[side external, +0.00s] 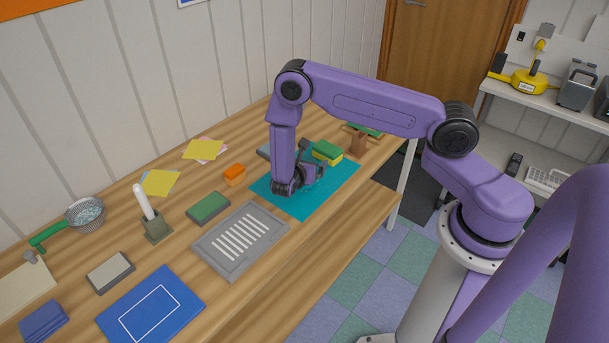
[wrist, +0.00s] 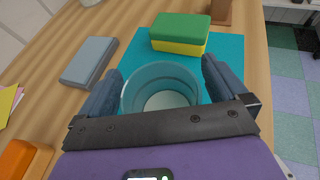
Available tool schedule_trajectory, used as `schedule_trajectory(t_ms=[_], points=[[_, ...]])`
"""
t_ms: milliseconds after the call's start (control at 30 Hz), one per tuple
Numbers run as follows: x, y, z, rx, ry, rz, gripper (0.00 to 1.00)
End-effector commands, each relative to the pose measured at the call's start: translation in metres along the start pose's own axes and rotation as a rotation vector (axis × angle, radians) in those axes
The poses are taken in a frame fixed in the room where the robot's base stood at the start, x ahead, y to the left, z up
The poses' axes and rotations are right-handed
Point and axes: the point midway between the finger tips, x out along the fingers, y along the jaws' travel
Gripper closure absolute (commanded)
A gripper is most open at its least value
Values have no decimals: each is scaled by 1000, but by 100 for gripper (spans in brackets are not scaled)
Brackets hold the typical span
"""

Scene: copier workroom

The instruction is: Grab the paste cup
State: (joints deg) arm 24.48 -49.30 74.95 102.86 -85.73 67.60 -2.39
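A teal, see-through cup (wrist: 160,84), likely the paste cup, stands upright on a teal mat (wrist: 228,54) in the wrist view, with a pale bottom inside. My gripper (wrist: 163,82) is open, with one finger on each side of the cup; small gaps show between the fingers and its wall. The near part of the cup is hidden behind my gripper's front bar. In the side view my gripper (side external: 314,160) is low over the teal mat (side external: 313,204), and I cannot make out the cup there.
A green-and-yellow block (wrist: 180,34) lies just beyond the cup. A grey-blue block (wrist: 90,61) lies left of the mat. An orange block (side external: 234,174), a green block (side external: 208,208) and a grey slotted tray (side external: 211,258) lie nearby. The mat's front right is clear.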

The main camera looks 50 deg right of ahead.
Motion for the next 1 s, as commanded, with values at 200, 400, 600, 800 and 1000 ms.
schedule_trajectory(t_ms=[200, 400, 600, 800, 1000], points=[[0, 0, 0, 0, 0, 0, 59], [0, 0, 0, 0, 0, 0, 59], [-2, 0, 5, 1, -1, 0, 59], [-9, 1, 23, 4, -1, 0, 59], [-35, -18, 50, -1, -1, 4, 59]])
